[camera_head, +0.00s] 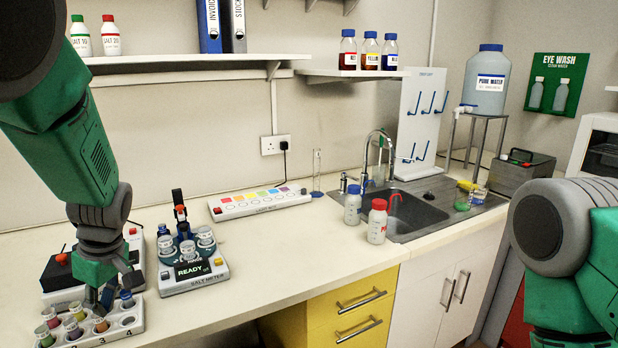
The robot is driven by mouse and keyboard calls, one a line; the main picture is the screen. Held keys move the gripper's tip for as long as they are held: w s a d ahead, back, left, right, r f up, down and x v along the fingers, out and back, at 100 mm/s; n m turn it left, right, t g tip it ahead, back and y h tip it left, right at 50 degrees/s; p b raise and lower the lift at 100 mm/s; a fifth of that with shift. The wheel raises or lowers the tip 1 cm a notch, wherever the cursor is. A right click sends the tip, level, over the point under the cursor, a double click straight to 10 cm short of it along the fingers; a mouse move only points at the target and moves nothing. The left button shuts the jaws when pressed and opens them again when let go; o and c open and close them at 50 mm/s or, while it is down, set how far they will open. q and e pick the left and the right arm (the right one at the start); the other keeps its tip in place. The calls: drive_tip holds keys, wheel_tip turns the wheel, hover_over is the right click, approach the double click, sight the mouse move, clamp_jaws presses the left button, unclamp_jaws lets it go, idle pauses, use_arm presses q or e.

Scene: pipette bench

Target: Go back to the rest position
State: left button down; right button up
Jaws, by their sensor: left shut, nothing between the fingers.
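My left gripper (104,302) points down over the white vial rack (128,334) at the bottom left. It is shut with nothing held, close above the vials at the rack's back row. Several small vials with coloured bands stand in the rack; one with a blue cap (127,299) stands just right of the fingers. My left arm partly hides the rack and a dark device behind it. Of my right arm, only a green and grey part shows at the right edge; its gripper is out of view.
A salt meter (190,270) reading READY stands right of the rack. A white strip with coloured squares (262,202) lies behind it. Two bottles, blue-capped (353,206) and red-capped (377,222), stand by the sink (420,208). The counter's front middle (300,250) is clear.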

use_arm(q)
drive_tip(key=s+d+f+m+b, duration=0.1)
drive_tip(key=s+f+m+b, duration=0.4)
drive_tip(key=f, duration=0.7)
drive_tip(key=s+d+f+m, duration=0.25)
drive_tip(key=s+f, duration=0.45)
drive_tip(key=f, duration=0.5)
drive_tip(key=s+d+f+m+h+b, duration=0.1)
drive_tip(key=s+d+f+m+b, duration=0.1)
drive_tip(key=s+f, duration=0.4)
drive_tip(key=s+d+f+m+t+h+b, duration=0.1)
drive_tip(key=s+d+f+m+h+b, duration=0.1)
drive_tip(key=s+m, duration=0.5)
drive_tip(key=s+d+f+b, duration=0.1)
drive_tip(key=s+d+f, duration=0.1)
drive_tip(key=s+f, duration=0.1)
drive_tip(key=shift+s+d+f, duration=0.25)
drive_tip(key=shift+s+f, duration=0.1)
drive_tip(key=shift+s, duration=0.15)
drive_tip(key=c, duration=2.2)
unclamp_jaws()
drive_tip(key=shift+w, duration=0.15)
